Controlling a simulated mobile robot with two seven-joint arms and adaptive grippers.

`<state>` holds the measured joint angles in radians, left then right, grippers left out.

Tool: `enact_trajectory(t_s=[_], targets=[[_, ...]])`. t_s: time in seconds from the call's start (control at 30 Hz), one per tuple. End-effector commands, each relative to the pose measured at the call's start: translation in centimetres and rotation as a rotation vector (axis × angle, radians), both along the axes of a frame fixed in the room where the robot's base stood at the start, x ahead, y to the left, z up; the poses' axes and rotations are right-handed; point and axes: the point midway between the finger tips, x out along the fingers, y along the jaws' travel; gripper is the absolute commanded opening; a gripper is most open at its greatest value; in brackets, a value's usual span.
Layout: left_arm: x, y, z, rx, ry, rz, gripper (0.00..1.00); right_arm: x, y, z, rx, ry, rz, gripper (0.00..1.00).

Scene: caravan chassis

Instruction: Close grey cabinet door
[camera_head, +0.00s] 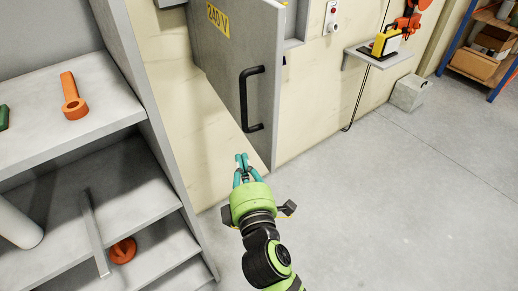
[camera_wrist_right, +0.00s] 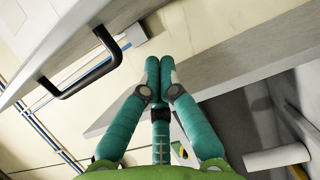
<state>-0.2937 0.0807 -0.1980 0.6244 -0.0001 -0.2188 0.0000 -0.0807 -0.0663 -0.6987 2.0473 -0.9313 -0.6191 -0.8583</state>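The grey cabinet door (camera_head: 222,68), with a yellow 240 V label (camera_head: 218,19), stands open, swung out from the wall. Its black bar handle (camera_head: 249,98) faces the camera. My right gripper (camera_head: 242,158) is below the handle, near the door's lower corner, apart from both. In the right wrist view the gripper (camera_wrist_right: 159,64) has its teal fingertips together with nothing seen between them. The handle (camera_wrist_right: 80,78) is up and left of the fingers there. A narrow part of the grey cabinet (camera_head: 294,28) shows behind the door. My left gripper is out of view.
A grey shelf unit (camera_head: 152,98) stands close on the left, holding an orange tool (camera_head: 73,97) and other parts. A wall shelf (camera_head: 379,57) carries a yellow device (camera_head: 386,42). A concrete block (camera_head: 410,92) sits by the wall. The floor at right is clear.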

Motion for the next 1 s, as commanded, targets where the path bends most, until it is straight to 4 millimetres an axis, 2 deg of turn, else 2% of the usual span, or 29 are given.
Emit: enact_trajectory(t_s=[0.07, 0.13, 0.3, 0.83, 1.0], targets=[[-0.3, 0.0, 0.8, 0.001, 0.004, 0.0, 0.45, 1.5, 0.1, 0.4, 0.0, 0.001, -0.001, 0.0], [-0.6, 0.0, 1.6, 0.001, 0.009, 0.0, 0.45, 1.8, -1.3, 0.4, -0.004, 0.001, -0.001, 0.0], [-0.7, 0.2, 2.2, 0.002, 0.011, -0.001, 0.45, 2.5, -2.9, 0.1, -0.001, 0.002, 0.001, 0.0], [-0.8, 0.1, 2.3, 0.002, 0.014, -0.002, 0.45, 2.9, -3.5, -0.1, 0.001, 0.001, -0.001, 0.0], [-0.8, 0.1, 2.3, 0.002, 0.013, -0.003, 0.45, 4.0, -4.6, 0.0, -0.001, 0.0, -0.018, 0.0]])
